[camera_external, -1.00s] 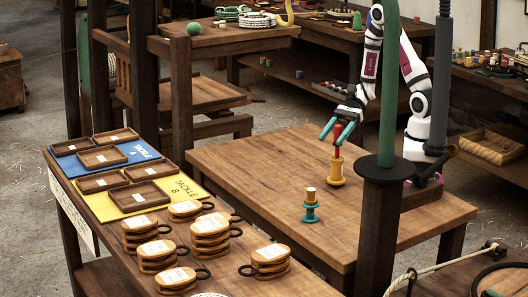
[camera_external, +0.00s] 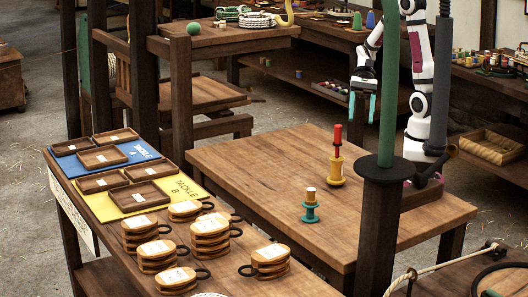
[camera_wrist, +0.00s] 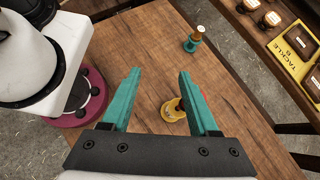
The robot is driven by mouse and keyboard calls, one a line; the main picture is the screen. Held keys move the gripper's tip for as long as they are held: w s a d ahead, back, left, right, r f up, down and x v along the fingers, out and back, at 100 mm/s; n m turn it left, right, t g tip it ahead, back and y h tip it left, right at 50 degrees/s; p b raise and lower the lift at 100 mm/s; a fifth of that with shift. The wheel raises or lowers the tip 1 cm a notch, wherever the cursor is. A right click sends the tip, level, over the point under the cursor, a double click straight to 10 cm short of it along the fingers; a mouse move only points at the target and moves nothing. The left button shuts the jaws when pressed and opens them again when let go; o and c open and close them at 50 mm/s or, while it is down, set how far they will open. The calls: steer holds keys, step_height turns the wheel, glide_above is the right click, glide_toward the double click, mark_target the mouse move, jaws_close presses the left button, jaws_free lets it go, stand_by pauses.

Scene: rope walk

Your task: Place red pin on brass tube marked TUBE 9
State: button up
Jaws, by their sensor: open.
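The red pin (camera_external: 337,134) stands upright on a yellow spool-shaped holder (camera_external: 336,172) on the wooden table. A teal spool-shaped holder (camera_external: 310,214) with a pale brown cylinder (camera_external: 311,194) on top stands nearer the camera. I cannot read any TUBE 9 mark. My gripper (camera_external: 361,118) is open and empty, raised behind and above the pin, apart from it. In the wrist view, the yellow holder (camera_wrist: 172,110) shows partly behind my right finger, and the teal holder (camera_wrist: 192,44) is farther off.
The wooden table (camera_external: 250,165) is otherwise mostly clear. A nearer bench holds stacked wooden blocks (camera_external: 208,232), a blue TACKLE A mat (camera_external: 138,150) and a yellow TACKLE B mat (camera_external: 185,190) with trays. A green post (camera_external: 389,90) stands in front of my arm.

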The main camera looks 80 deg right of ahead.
steer(key=s+a+r+n+h, duration=0.1)
steer(key=s+a+n+h, duration=0.2)
steer(key=s+n+h, duration=0.3)
steer(key=shift+s+a+n+h, duration=0.35)
steer(key=shift+n+h, duration=0.75)
steer(key=shift+n, duration=1.4)
steer(key=shift+r, duration=0.1)
